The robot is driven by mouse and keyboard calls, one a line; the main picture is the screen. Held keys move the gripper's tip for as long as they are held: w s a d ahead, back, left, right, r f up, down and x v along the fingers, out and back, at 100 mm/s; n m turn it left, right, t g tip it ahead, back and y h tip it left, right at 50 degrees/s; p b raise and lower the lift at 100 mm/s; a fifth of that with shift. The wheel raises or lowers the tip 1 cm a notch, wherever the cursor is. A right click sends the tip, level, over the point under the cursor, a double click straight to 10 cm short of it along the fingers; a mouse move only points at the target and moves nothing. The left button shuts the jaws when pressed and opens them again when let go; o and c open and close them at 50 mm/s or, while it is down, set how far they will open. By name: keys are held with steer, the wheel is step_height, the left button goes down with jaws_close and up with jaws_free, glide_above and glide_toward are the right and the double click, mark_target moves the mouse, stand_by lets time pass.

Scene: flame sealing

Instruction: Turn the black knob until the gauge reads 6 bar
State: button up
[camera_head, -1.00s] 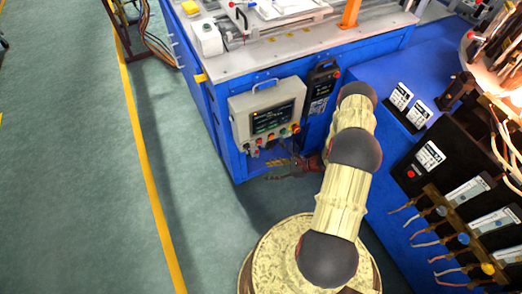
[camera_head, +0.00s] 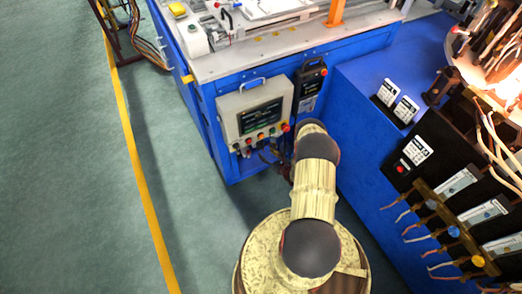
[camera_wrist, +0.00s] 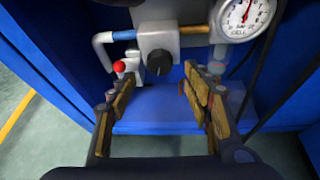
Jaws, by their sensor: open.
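The black knob (camera_wrist: 159,62) sits on a grey block in the wrist view, on a pipe line with a blue and a brass-coloured section. The white round gauge (camera_wrist: 247,18) is at the upper right, cut off by the picture's top edge. Its red needle points roughly upward; I cannot read the value surely. My gripper (camera_wrist: 158,88) is open and empty. Its two fingers stand left and right of the knob in the picture, apart from it. In the head view my gripper (camera_head: 268,157) is small and dark below the control panel; the knob cannot be made out there.
A red-topped valve (camera_wrist: 120,67) is just left of the knob, beside a bent grey pipe (camera_wrist: 101,48). Dark cables hang at the right. In the head view, the control panel (camera_head: 228,122) is on the blue machine's side. The green floor at left is clear.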

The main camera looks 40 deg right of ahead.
mark_target(261, 148)
steer(key=b+x, duration=0.1)
steer(key=x, duration=0.4)
steer(key=shift+w+f+b, duration=0.2)
steer(key=shift+w+b, duration=0.15)
steer(key=shift+b, duration=0.05)
steer(key=shift+c, duration=1.2)
steer(key=c, duration=0.9)
